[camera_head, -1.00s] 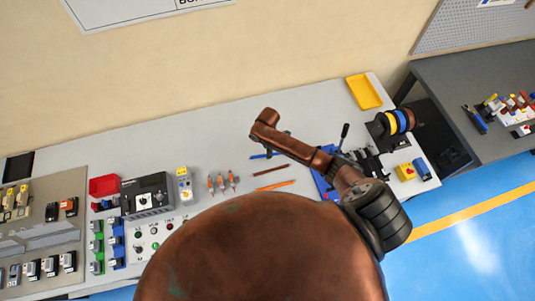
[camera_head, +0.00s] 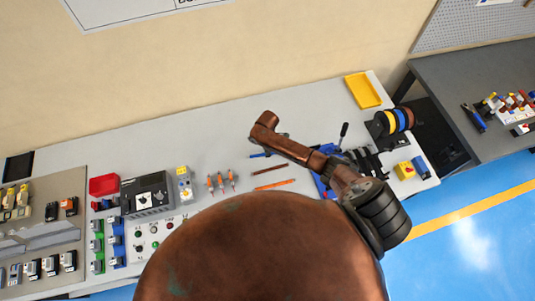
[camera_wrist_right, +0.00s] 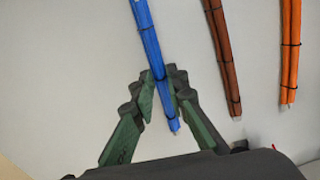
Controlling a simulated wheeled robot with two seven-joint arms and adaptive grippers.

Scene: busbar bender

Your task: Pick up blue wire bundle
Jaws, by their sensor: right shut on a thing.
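The blue wire bundle (camera_wrist_right: 148,38) runs from the top of the right wrist view down between the fingers of my right gripper (camera_wrist_right: 161,88). The fingers are shut on it near its lower end, with a short piece sticking out below them. In the head view a bit of the blue bundle (camera_head: 258,156) shows on the grey table beside my right arm, which hides most of the gripper. My left gripper is not in view.
A brown bundle (camera_wrist_right: 222,55) and an orange bundle (camera_wrist_right: 290,50) lie to the right of the blue one. A blue bending tool with a black lever (camera_head: 343,131) is partly behind my arm. A yellow tray (camera_head: 363,91) and wire spools (camera_head: 393,121) stand farther right.

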